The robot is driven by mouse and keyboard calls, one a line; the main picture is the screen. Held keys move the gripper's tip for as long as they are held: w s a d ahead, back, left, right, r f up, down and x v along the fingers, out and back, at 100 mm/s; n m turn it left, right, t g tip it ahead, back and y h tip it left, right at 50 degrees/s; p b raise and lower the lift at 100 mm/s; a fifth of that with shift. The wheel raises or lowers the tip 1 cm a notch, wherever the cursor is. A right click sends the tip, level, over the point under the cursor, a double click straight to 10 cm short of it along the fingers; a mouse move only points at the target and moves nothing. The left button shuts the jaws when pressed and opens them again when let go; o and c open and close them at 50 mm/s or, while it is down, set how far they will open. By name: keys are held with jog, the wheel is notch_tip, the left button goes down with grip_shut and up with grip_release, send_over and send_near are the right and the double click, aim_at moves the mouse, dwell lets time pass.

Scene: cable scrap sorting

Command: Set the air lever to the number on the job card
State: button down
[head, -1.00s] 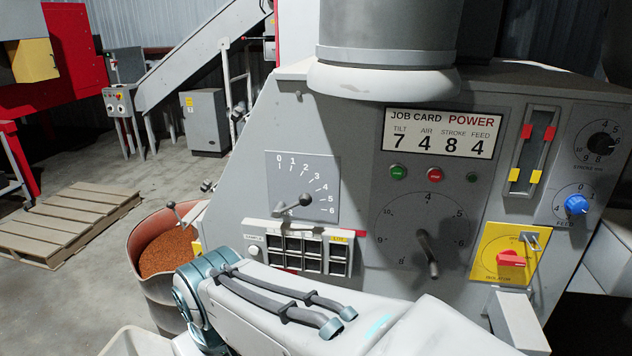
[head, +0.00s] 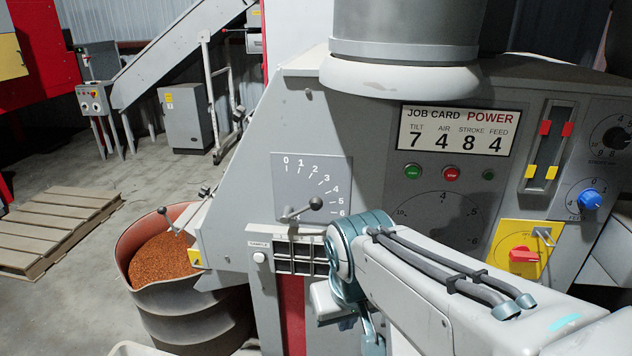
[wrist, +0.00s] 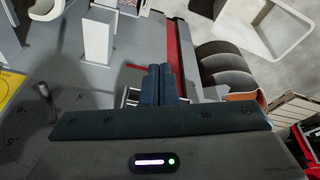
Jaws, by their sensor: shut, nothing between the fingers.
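The job card (head: 455,130) reads tilt 7, air 4, stroke 8 and feed 4. To its left, a grey plate (head: 290,185) carries a curved scale with 0 to 6 readable. A lever with a dark round knob (head: 316,203) sticks out from this plate and leans right, its knob left of the 5 and 6. Its exact setting is hard to tell, and no air label is readable on it. My gripper (wrist: 160,85) is shut and empty in the wrist view. In the head view my wrist is below and right of the lever, apart from it; the fingertips are not clear there.
A round dial (head: 415,210) is partly behind my arm; its handle (wrist: 43,92) shows in the wrist view. Sample slots (head: 295,248) sit just below the lever. A yellow isolator plate (head: 505,240) is at right. A drum of granules (head: 165,262) stands at left.

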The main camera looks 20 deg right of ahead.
jog(key=w+a+r+m+t+h+p, duration=0.1)
jog(key=w+a+r+h, duration=0.1)
jog(key=w+r, duration=0.6)
jog(key=w+a+r+m+h+p, duration=0.15)
jog(key=w+r, duration=0.25)
jog(key=w, duration=0.7)
jog(key=w+a+r+m+t+h+p, duration=0.1)
jog(key=w+r+h+p, duration=0.1)
jog(key=w+r, duration=0.6)
jog(key=p, duration=0.2)
send_over(305, 208)
jog(key=shift+n, duration=0.25)
jog(key=f, duration=0.9)
jog(key=shift+w+a+f, duration=0.25)
jog(key=shift+w+a, duration=0.1)
jog(key=shift+s+d+f, duration=0.15)
jog(key=shift+d+f, duration=0.05)
jog(key=shift+f, duration=0.35)
jog(key=shift+s+d+f, duration=0.15)
jog(key=shift+f, duration=0.35)
jog(key=shift+s+d+f+p, duration=0.1)
jog(key=shift+s+f+p, duration=0.1)
jog(key=shift+f, duration=0.25)
jog(key=shift+s+d+f+p, duration=0.1)
jog(key=shift+f+p, duration=0.05)
jog(key=shift+f, duration=0.3)
